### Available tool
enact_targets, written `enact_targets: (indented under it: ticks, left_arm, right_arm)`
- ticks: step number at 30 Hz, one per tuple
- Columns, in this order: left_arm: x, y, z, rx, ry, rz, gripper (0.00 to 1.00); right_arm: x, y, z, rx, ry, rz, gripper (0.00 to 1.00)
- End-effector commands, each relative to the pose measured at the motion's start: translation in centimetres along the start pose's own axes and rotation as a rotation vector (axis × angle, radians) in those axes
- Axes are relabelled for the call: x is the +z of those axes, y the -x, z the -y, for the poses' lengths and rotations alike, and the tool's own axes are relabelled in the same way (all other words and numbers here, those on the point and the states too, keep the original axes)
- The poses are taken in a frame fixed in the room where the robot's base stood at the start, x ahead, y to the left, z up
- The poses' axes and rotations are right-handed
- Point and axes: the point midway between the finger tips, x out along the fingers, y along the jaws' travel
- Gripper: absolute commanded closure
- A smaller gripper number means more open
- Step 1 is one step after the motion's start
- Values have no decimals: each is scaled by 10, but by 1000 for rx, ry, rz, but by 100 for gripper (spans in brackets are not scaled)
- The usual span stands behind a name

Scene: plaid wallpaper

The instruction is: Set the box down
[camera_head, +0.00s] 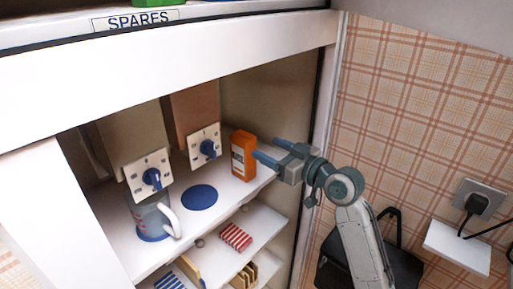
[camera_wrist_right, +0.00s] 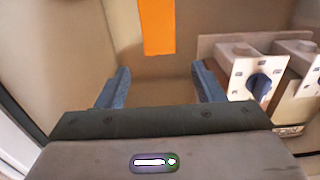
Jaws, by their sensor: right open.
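The orange box (camera_head: 242,155) stands upright on the upper shelf (camera_head: 233,192) of the cabinet, with a pale label on its front. My right gripper (camera_head: 266,148) is just to the right of the box, its two blue fingers pointing at it. In the right wrist view the right gripper (camera_wrist_right: 160,84) is open with nothing between its fingers. The orange box (camera_wrist_right: 157,27) shows ahead of and beyond the fingertips there, apart from them. My left gripper is not in view.
Two dial units (camera_head: 205,147) (camera_head: 148,174) stand left of the box. A grey mug (camera_head: 153,217) and a blue disc (camera_head: 199,197) are on the same shelf. Lower shelves hold a red-striped item (camera_head: 236,237). The cabinet side wall (camera_head: 300,130) is close to my right arm.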

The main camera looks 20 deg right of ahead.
Motion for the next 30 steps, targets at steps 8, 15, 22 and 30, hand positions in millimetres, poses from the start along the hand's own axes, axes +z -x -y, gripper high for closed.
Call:
enact_targets:
  ticks: [8, 15, 22, 30]
  left_arm:
    - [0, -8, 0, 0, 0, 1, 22]
    - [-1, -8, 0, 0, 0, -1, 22]
    - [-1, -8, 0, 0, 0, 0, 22]
    - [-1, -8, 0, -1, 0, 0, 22]
  right_arm:
    - [1, 27, 0, 1, 2, 1, 38]
    - [0, 31, 0, 0, -1, 0, 38]
    - [0, 30, 0, 0, -1, 0, 38]
    - [0, 30, 0, 0, -1, 0, 38]
